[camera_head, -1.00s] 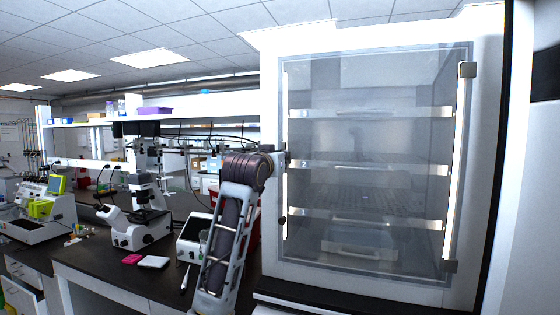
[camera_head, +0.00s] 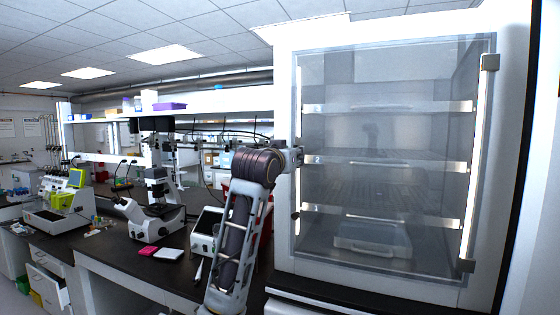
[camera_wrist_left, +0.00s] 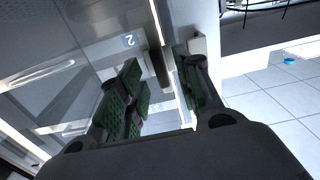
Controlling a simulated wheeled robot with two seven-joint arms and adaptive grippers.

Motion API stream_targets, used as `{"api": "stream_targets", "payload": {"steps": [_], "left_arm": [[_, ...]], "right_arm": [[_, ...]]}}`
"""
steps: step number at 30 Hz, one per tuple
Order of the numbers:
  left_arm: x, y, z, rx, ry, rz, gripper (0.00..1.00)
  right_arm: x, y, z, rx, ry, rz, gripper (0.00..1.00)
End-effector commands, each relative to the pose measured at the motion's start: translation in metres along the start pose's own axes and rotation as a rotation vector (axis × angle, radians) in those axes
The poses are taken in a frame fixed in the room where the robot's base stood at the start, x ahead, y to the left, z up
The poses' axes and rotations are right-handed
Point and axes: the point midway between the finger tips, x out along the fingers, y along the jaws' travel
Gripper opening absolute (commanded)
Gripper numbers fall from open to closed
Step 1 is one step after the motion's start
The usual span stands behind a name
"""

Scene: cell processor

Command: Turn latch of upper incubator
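The incubator (camera_head: 283,90) with a glass door (camera_head: 390,85) stands at the right in the head view, its door shut. My left gripper (camera_head: 294,157) is at the door's left edge, about mid-height, its fingers too small to make out there. In the left wrist view my left gripper (camera_wrist_left: 160,66) is open, with green-padded fingers apart. A dark latch-like piece (camera_wrist_left: 158,70) at the door edge lies between the fingers; contact cannot be told. My right gripper is not in view.
Shelves (camera_head: 390,108) and a tray (camera_head: 372,238) show behind the glass. A small dark knob (camera_head: 295,216) sits lower on the door's left edge. To the left, a dark bench (camera_head: 115,255) carries a microscope (camera_head: 150,215) and other instruments.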

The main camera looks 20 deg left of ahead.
Motion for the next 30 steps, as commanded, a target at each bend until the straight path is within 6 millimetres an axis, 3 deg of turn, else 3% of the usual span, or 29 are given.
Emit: {"api": "stream_targets", "payload": {"steps": [21,30], "left_arm": [[-0.077,0.000,0.000,0.000,0.001,0.000,0.34],[-0.099,0.000,0.001,-0.001,-0.001,0.000,0.34]], "right_arm": [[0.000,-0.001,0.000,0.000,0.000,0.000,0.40],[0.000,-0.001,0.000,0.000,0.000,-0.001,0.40]]}}
